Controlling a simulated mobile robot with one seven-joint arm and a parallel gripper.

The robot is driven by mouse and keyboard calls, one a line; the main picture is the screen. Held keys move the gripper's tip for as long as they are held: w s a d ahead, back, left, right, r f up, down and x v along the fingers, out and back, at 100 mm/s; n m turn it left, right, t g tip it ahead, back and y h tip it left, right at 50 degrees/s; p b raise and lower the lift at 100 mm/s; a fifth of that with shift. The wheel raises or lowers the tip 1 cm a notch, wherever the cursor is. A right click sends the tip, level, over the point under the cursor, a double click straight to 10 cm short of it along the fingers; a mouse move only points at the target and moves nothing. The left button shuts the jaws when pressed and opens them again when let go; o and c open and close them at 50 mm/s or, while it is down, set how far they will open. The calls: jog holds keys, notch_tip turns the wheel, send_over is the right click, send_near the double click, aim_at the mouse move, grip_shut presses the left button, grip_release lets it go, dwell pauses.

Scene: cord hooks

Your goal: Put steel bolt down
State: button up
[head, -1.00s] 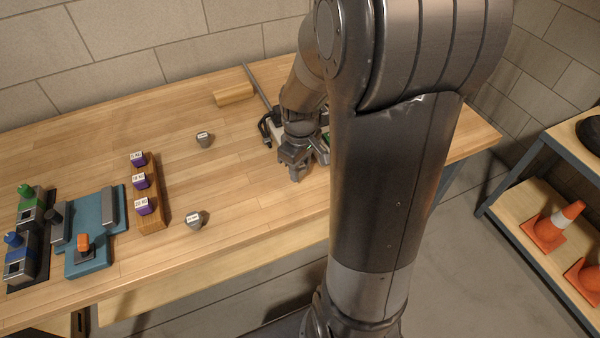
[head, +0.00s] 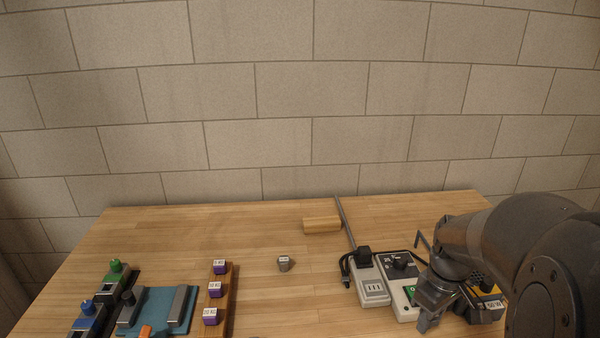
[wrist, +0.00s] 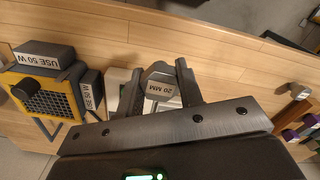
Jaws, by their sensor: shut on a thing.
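In the wrist view a grey steel bolt (wrist: 160,86) with a hexagonal head labelled "20 MM" sits between my two fingers. My gripper (wrist: 160,88) is shut on it, above the wooden bench. In the head view my gripper (head: 428,322) is at the right, near the bench's front, by the instruments; the bolt is hidden there. Another grey bolt-like piece (head: 286,263) with a white label stands mid-bench, well left of my gripper.
A white power strip (head: 372,287), a dark-and-white meter box (head: 401,270) and a yellow work lamp (head: 487,297) crowd my gripper. A wooden block (head: 321,225) lies behind. Purple weights (head: 214,289) stand on a wooden rail at left. Bench between rail and strip is mostly clear.

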aim_at(312, 277)
jog(key=w+a+m, duration=0.1)
jog(key=w, duration=0.3)
jog(key=w+a+f+m, duration=0.1)
jog(key=w+a+m, duration=0.1)
jog(key=w, duration=0.3)
jog(key=w+a+m, duration=0.1)
jog(key=w+a, duration=0.1)
jog(key=w, duration=0.3)
jog(key=shift+w+a+f, duration=0.15)
jog(key=shift+a+f, duration=0.05)
jog(key=shift+f, duration=0.05)
jog(key=w+a+f+m, duration=0.1)
jog(key=w+a, duration=0.2)
jog(key=w, duration=0.1)
jog(key=w+a+f+m, duration=0.1)
jog(key=w+a+m, duration=0.1)
jog(key=w+a, duration=0.1)
jog(key=w+a+f+m, duration=0.1)
jog(key=w+a+f, duration=0.1)
jog(key=w+a, duration=0.2)
jog(key=shift+w+a+m, duration=0.1)
jog(key=shift+w+m, duration=0.2)
jog(key=shift+m, duration=0.1)
jog(key=w+d+r+n, duration=0.2)
jog(key=w+d, duration=0.4)
jog(key=w, duration=0.4)
jog(key=shift+d+r+n, duration=0.2)
jog(key=shift+d+n, duration=0.2)
jog(key=shift+n, duration=0.3)
